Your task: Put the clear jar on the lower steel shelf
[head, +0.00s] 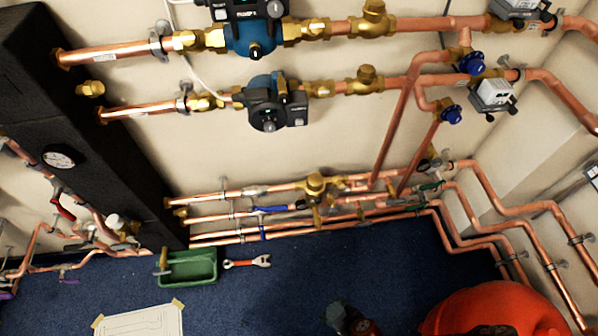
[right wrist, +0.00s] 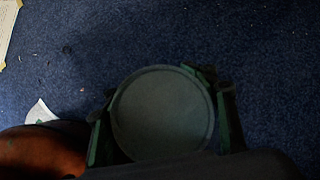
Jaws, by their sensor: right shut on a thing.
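My right gripper (right wrist: 165,125) shows in the right wrist view, its two fingers on either side of a round, dark grey-green thing with a rim (right wrist: 162,112). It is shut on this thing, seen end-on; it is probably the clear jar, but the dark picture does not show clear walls. My left gripper is not in view. No steel shelf shows in either view.
Copper pipes with brass valves and two pumps (head: 252,36) (head: 272,103) line the wall. A green tray (head: 188,283) and an adjustable wrench (head: 247,262) lie on the blue carpet (head: 290,285). A taped paper sheet (head: 140,322) lies at lower left.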

